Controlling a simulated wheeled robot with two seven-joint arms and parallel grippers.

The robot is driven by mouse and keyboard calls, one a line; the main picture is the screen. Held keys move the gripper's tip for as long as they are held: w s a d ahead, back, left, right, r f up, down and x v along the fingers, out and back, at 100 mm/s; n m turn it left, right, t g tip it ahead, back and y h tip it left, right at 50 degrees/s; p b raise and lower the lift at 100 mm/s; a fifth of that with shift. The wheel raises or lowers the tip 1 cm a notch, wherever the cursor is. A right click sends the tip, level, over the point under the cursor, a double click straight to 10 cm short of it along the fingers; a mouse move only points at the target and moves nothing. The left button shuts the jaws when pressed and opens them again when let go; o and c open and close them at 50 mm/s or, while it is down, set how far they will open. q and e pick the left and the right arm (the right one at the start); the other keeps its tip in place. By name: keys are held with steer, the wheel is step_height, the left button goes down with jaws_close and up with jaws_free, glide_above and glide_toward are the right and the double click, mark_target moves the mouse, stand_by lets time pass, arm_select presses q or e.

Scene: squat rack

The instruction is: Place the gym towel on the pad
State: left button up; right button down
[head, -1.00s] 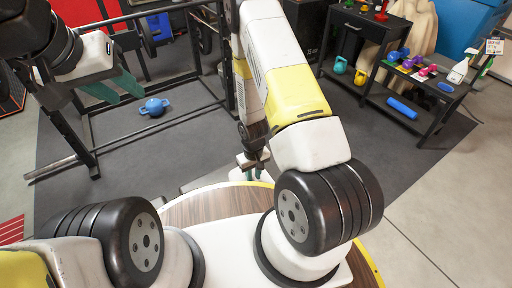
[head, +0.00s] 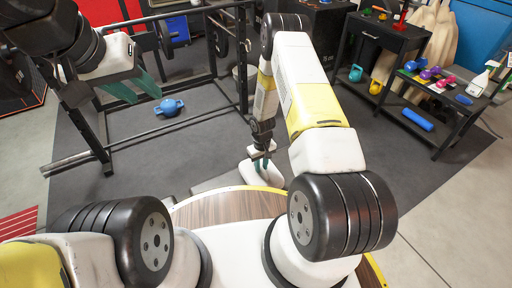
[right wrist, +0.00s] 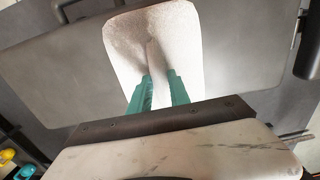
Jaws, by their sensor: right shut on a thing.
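The gym towel (right wrist: 125,35) is a white, rounded piece of cloth in the right wrist view. It also shows below my right gripper in the head view (head: 254,180). My right gripper (right wrist: 160,72) is shut on a raised fold of the towel, its green fingers pointing at it; it also shows in the head view (head: 262,162). The wide grey pad (right wrist: 235,45) lies behind the towel in the wrist view. I cannot tell whether the towel touches it. My left gripper (head: 136,90) is raised at the left, with its green fingers apart and empty.
A black rack (head: 247,60) stands ahead. A black shelf (head: 440,130) at the right carries dumbbells, a blue roller (head: 417,119) and a spray bottle (head: 480,80). Floor at the lower right is clear.

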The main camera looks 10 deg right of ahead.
steer(key=shift+w+d+f, duration=0.1)
steer(key=shift+w+d, duration=0.05)
steer(key=shift+w, duration=0.5)
steer(key=shift+s+f, duration=0.1)
steer(key=shift+f, duration=1.6)
steer(key=c, duration=1.2)
jaws_free()
steer(key=shift+f, duration=0.1)
